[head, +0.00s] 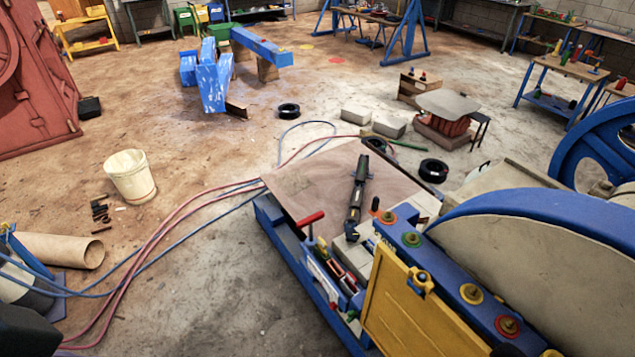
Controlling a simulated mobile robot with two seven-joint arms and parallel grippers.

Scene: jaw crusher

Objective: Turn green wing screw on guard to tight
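The yellow guard (415,318) stands at the lower right, against a blue beam of the crusher, with a yellow wing-shaped fastener (420,281) near its top edge. Neither gripper's fingers show. A dark shape in the lower left corner may be part of my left arm, and nothing of mine visibly touches the guard.
Yellow (471,293) and red (509,326) round fittings share the beam. A plywood board (310,185) with a dark tool (357,190) lies behind the guard. The big flywheel (545,250) blocks the right. Hoses (175,217) cross the floor near a white bucket (130,176).

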